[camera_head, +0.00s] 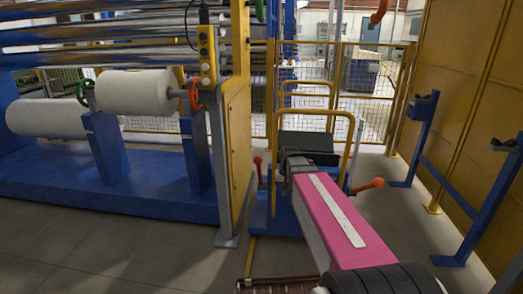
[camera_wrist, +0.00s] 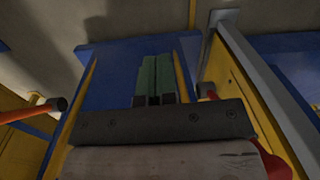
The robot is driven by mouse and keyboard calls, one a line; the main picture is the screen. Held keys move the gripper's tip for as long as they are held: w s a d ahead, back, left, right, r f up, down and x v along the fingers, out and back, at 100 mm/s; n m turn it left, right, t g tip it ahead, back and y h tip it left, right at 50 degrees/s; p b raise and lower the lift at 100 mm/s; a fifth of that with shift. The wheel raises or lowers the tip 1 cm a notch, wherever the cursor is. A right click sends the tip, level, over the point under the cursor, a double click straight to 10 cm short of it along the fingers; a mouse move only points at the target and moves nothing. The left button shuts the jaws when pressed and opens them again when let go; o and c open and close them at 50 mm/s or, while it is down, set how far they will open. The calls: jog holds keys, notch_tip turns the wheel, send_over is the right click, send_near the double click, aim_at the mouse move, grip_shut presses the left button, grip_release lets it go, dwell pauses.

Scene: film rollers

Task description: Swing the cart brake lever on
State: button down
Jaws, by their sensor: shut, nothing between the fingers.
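The cart is a low blue frame with yellow hoop handles (camera_head: 310,84), standing beyond my arm in the head view. A red-knobbed lever (camera_head: 258,162) stands upright at its left side. An orange-knobbed lever (camera_head: 373,184) sticks out sideways at its right. I cannot tell which is the brake lever. My gripper (camera_wrist: 156,65) is shut and empty, its greenish fingers together over a blue surface (camera_wrist: 110,85) in the wrist view. A dark-ended orange rod (camera_wrist: 48,106) is left of the fingers and a red part (camera_wrist: 208,90) right; both look apart from them. My arm hides the cart's middle.
A yellow machine post (camera_head: 237,120) and a blue machine base (camera_head: 100,188) with white rollers (camera_head: 138,92) stand at left. A mesh fence (camera_head: 345,70) is behind. A blue stand (camera_head: 425,140) and yellow wall (camera_head: 470,90) bound the right. Floor is clear at front left.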

jog(key=w+a+r+m+y, duration=0.1)
jog(key=w+a+r, duration=0.3)
jog(key=w+r, duration=0.55)
jog(key=w+a+r, duration=0.3)
jog(key=w+r, duration=0.4)
jog(key=r, duration=0.5)
notch_tip(320, 180, down, 10)
jog(key=a, duration=0.1)
jog(key=shift+s+a+r, duration=0.2)
jog(key=shift+s+a, duration=0.2)
jog(key=shift+s, duration=0.05)
